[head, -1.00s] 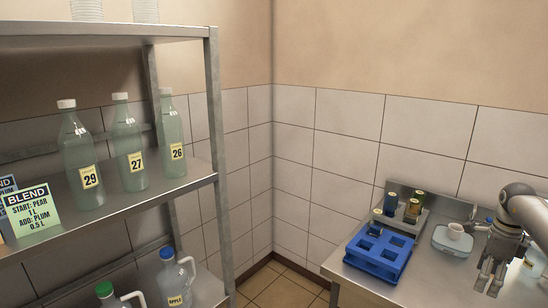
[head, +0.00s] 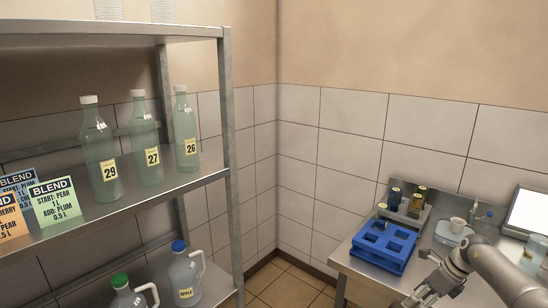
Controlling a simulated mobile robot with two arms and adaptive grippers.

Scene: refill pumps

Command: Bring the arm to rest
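My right arm comes in from the right. Its gripper (head: 424,287) is low in the head view, in front of the metal counter (head: 362,281) and below the blue rack. Nothing is seen in the gripper, and the angle does not show clearly how far apart its fingers are. My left gripper is not in view.
A blue rack (head: 383,247), a holder with several dark capped vials (head: 405,204), a white cup (head: 457,225) on a scale (head: 447,236) and a screen (head: 527,213) are on the counter. The left shelf (head: 150,197) bears bottles 29 (head: 101,150), 27 (head: 147,140) and 26 (head: 185,135), plus blend cards (head: 55,201). Jugs (head: 186,276) stand below.

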